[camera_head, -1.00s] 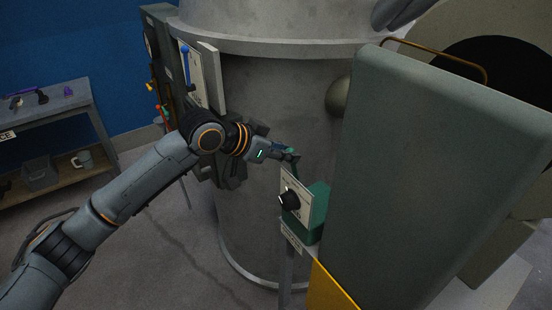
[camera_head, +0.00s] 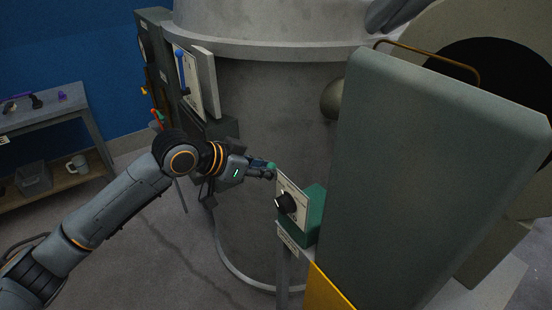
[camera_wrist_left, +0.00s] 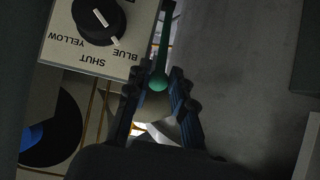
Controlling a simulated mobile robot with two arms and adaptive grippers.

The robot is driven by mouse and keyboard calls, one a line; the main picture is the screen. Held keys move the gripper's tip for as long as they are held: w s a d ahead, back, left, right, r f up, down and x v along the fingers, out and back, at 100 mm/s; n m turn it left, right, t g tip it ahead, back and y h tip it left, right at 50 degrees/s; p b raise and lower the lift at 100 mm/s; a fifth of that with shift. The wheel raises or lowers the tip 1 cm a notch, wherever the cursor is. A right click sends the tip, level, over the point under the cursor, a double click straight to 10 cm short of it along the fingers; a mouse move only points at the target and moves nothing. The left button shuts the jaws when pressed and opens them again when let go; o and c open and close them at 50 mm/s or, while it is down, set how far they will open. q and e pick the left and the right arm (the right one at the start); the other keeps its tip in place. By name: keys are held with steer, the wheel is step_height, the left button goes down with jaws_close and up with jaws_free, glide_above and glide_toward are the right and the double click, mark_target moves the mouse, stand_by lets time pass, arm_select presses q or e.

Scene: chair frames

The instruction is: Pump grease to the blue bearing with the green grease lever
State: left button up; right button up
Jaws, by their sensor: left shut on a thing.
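The green grease lever shows in the left wrist view (camera_wrist_left: 158,81) as a green rod with a round knob. My left gripper (camera_head: 268,171) is shut on its knob end, fingers on both sides. In the head view the lever (camera_head: 271,165) is mostly hidden by the gripper and the box. The green grease box (camera_head: 311,217) carries a pale plate (camera_head: 296,192) with a black selector knob (camera_head: 286,202). In the wrist view the plate reads YELLOW, SHUT and BLUE, and the knob's white mark (camera_wrist_left: 99,17) lines up toward BLUE. I cannot make out the blue bearing for certain.
A large grey cabinet (camera_head: 425,170) stands close on the right. A grey cylindrical tank (camera_head: 262,130) rises behind the gripper. A panel with a blue lever (camera_head: 182,70) is further back left. A shelf (camera_head: 50,118) with a mug stands far left. Floor is open between.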

arm_select(q)
steer(key=shift+s+a+f, duration=0.15)
steer(key=shift+a+f, duration=0.05)
steer(key=shift+s+a+f+b, duration=0.2)
steer(key=shift+s+a+f, duration=0.3)
steer(key=shift+a+f, duration=0.25)
steer(key=shift+s+a+f+b, duration=0.15)
steer(key=shift+s+a+f, duration=0.35)
steer(key=shift+a+f, duration=0.2)
steer(key=shift+r, duration=0.1)
steer(key=shift+w+d+r+p, duration=0.2)
steer(key=shift+w+d+r, duration=0.6)
steer(key=shift+d+r, duration=0.25)
steer(key=shift+w+d+r+p, duration=0.15)
steer(key=shift+w+d+r, duration=0.75)
steer(key=shift+d, duration=0.25)
steer(key=shift+r, duration=0.1)
